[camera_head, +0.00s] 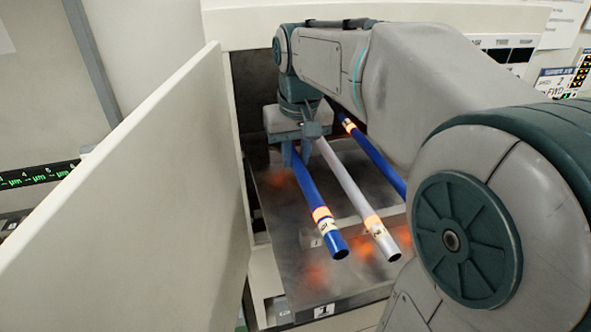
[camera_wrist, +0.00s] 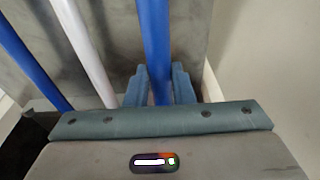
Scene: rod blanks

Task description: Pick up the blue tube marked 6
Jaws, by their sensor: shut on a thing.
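A blue tube (camera_head: 307,187) with an orange band and a white label near its front end is the leftmost of three tubes in the head view. Its label mark is too small to read surely. My gripper (camera_head: 297,156) reaches down over its rear part and is shut on it. In the wrist view the same blue tube (camera_wrist: 155,45) runs between the two fingers of my gripper (camera_wrist: 159,84). I cannot tell whether it is clear of the surface below. Another blue tube (camera_head: 378,162) lies at the right, partly hidden by my arm; its label is not readable.
A white tube (camera_head: 347,176) with an orange band lies between the blue ones, close to my gripper. The tubes are over a grey metal tray (camera_head: 290,262) inside a machine opening. A large cream door panel (camera_head: 130,190) stands open at the left.

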